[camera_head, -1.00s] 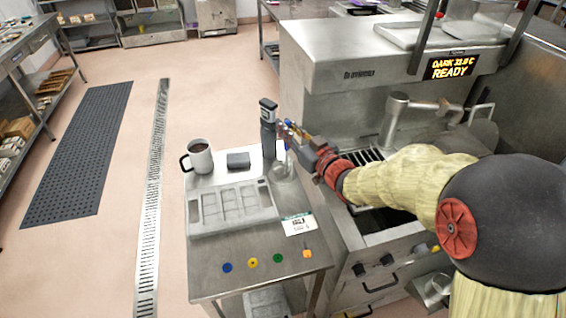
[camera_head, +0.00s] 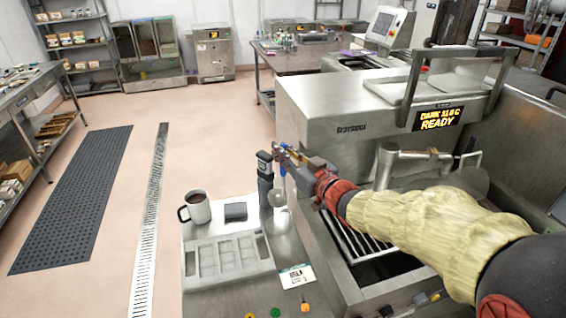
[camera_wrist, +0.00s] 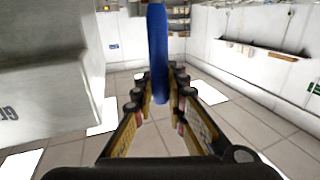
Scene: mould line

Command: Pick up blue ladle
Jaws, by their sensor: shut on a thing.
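The blue ladle's handle (camera_wrist: 158,50) stands upright between the fingers of my gripper (camera_wrist: 160,105) in the wrist view, and the fingers are closed on it. In the head view my gripper (camera_head: 287,152) is raised above the back right of the small steel table. Little of the handle shows there. A round steel piece (camera_head: 276,197) hangs or stands below the gripper, perhaps the ladle's bowl. I cannot tell for sure whether it touches anything.
A dark upright device (camera_head: 265,177) stands close left of my gripper. A mug (camera_head: 197,208), a dark block (camera_head: 235,212) and a compartment tray (camera_head: 226,257) share the steel table. The large tempering machine (camera_head: 335,115) is just right. Floor at left is open.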

